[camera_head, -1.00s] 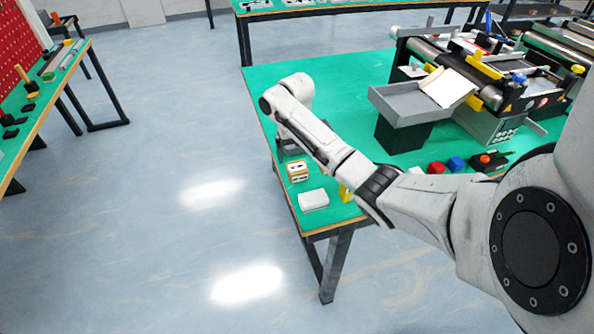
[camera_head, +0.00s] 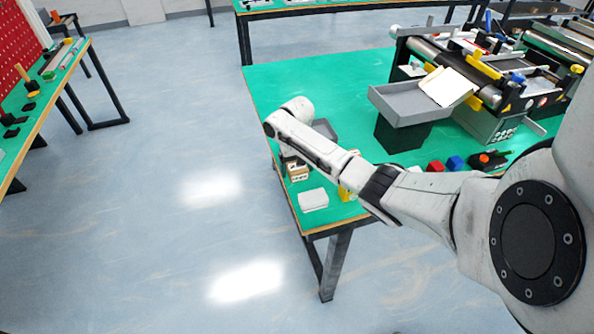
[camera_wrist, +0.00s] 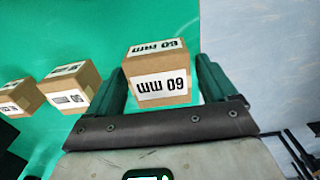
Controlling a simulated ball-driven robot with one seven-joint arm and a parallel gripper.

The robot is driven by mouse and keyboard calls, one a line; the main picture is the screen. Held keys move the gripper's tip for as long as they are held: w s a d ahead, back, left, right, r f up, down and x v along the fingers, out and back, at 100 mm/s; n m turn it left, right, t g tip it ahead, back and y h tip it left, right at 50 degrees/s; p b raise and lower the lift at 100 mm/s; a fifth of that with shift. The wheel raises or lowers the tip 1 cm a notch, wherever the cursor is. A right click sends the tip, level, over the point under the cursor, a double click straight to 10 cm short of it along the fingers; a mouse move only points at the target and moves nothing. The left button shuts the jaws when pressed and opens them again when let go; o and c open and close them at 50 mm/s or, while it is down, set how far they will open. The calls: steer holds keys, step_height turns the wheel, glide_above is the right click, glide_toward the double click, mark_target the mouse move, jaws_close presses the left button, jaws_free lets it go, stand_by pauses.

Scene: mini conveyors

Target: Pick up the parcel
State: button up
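A brown cardboard parcel (camera_wrist: 158,75) with white labels printed in black sits on the green tabletop in the wrist view. My gripper (camera_wrist: 161,66) is open, its two dark green fingers on either side of this parcel. A narrow gap shows at the right finger; contact on the left cannot be told. Two similar parcels stand to the left, a nearer one (camera_wrist: 70,87) and one at the picture edge (camera_wrist: 20,97). In the head view a small brown parcel (camera_head: 298,174) shows beside my arm near the table's left edge, and my gripper is mostly hidden behind the arm.
A white block (camera_head: 313,199) lies near the table's front left corner, with a yellow item (camera_head: 345,194) beside it. A grey tray (camera_head: 402,105) and a conveyor machine (camera_head: 490,85) stand to the right. The table's far left part is clear.

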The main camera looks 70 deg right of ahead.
steer(key=c, duration=0.9)
steer(key=shift+r, duration=0.15)
